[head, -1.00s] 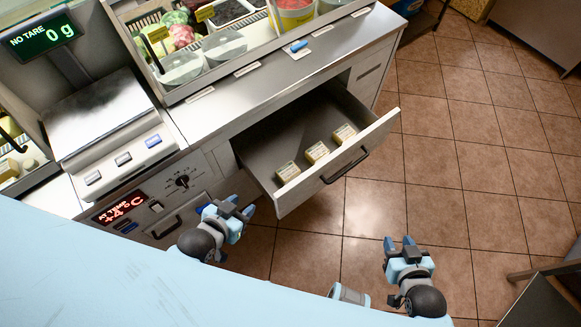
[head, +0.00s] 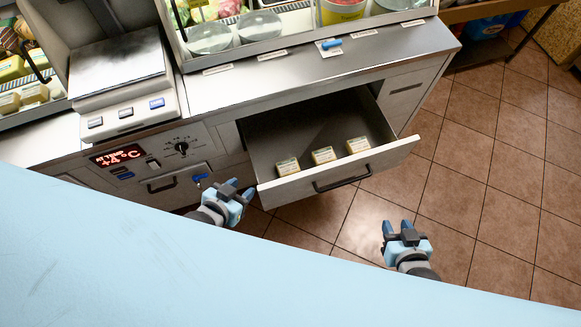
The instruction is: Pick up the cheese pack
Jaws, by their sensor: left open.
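Three small cream-and-yellow packs stand in a row in the open drawer (head: 395,156), just behind its front panel: a left one (head: 288,167), a middle one (head: 323,155) and a right one (head: 358,145). They look like cheese packs; their labels are too small to read. My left gripper (head: 241,188) is open and empty, outside the drawer by its front left corner. My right gripper (head: 398,227) is open and empty, over the floor in front of the drawer, apart from the packs.
The counter (head: 290,75) overhangs the back of the drawer. The drawer's dark handle (head: 342,179) sticks out in front. A scale (head: 118,70) and a glass display case stand above. A light blue surface (head: 150,260) fills the lower left. The tiled floor (head: 480,190) at right is clear.

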